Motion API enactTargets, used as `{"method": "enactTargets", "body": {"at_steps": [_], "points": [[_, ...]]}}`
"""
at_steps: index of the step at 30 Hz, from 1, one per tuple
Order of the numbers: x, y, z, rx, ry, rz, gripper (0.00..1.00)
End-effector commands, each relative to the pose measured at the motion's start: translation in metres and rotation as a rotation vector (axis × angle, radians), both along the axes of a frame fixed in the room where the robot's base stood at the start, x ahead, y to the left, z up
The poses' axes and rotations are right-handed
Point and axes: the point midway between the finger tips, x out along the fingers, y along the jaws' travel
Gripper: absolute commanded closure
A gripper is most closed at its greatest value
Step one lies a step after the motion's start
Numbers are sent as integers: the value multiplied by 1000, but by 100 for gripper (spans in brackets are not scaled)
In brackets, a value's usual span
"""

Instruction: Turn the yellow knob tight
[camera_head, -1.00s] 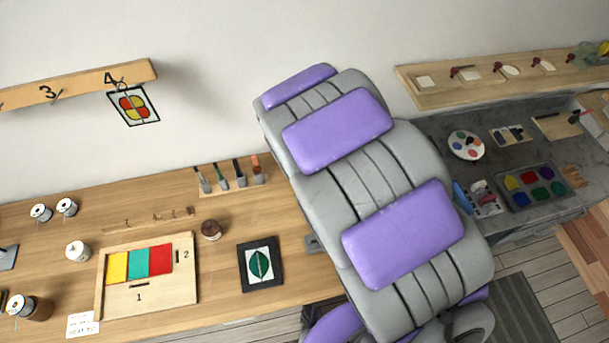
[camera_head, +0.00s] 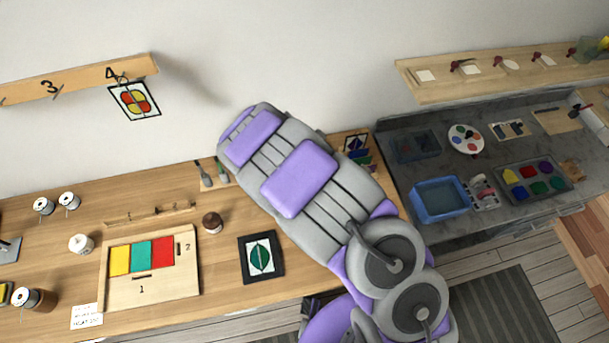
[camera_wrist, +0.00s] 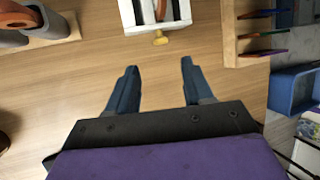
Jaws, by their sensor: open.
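The yellow knob (camera_wrist: 160,38) shows in the wrist view near the top, on the near side of a white-framed device (camera_wrist: 184,22) that is cut off by the top edge. My gripper (camera_wrist: 158,65) is open and empty, with its two blue fingers spread above the wooden table. The knob appears between the fingers' lines but beyond their tips, with a gap in the picture; nothing shows contact. In the head view my arm hides the knob, the device and the gripper.
In the wrist view a tool rack (camera_wrist: 62,28) stands left and a wooden rack with coloured sheets (camera_wrist: 230,40) right. A blue tub (camera_wrist: 292,92) lies farther right. In the head view a framed leaf panel (camera_head: 262,258) and dark jar (camera_head: 212,222) sit left of my arm.

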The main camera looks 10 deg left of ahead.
Motion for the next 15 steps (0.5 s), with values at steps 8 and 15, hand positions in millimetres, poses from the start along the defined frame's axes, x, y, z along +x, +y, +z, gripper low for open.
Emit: {"method": "enactTargets", "body": {"at_steps": [8, 15], "points": [[26, -7, -50, 1, 0, -4, 49], [40, -10, -75, 1, 1, -2, 49]]}}
